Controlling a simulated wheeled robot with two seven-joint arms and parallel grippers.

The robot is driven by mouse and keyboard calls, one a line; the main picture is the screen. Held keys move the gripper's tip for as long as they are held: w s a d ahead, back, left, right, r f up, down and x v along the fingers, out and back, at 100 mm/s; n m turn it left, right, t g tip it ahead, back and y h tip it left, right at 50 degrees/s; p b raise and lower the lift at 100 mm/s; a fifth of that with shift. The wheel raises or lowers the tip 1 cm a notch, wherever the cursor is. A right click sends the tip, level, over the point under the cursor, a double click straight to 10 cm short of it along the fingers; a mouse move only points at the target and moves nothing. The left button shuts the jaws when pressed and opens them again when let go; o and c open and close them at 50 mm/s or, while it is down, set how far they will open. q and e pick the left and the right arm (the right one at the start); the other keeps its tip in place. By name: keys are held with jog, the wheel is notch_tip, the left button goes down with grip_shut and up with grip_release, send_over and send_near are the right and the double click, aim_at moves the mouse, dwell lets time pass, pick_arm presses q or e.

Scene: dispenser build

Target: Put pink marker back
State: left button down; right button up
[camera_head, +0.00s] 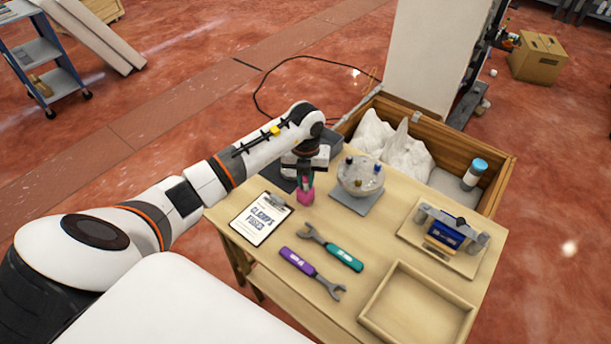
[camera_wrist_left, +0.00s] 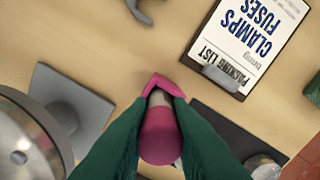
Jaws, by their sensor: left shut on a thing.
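The pink marker (camera_head: 307,196) is upright between the fingers of my left gripper (camera_head: 304,180), just right of the clipboard's top. In the left wrist view the pink marker (camera_wrist_left: 160,138) shows a grey band and a wider pink end. The dark green fingers of my left gripper (camera_wrist_left: 158,140) are shut on its sides. I cannot tell whether its lower end touches the table. A round pale grey holder (camera_head: 357,181) with several small coloured pieces on top stands on a grey square base (camera_head: 350,203), right of the gripper and apart from it. My right gripper is not in view.
A clipboard (camera_head: 261,219) lies left of the marker. Teal (camera_head: 344,257) and purple (camera_head: 296,261) wrenches lie in front. An empty wooden tray (camera_head: 372,315) and a blue device (camera_head: 444,235) are at right. A wooden crate (camera_head: 497,198) adjoins the table's far edge.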

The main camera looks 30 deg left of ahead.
pick_arm(q)
jog(key=shift+f, duration=0.1)
jog(key=c, duration=1.8)
grip_release()
jog(key=o, duration=0.5)
jog(key=shift+r, duration=0.3)
notch_tip(320, 180, up, 12)
jog(key=shift+f+b, duration=0.15)
jog(key=shift+b, duration=0.7)
jog(key=shift+f, duration=0.1)
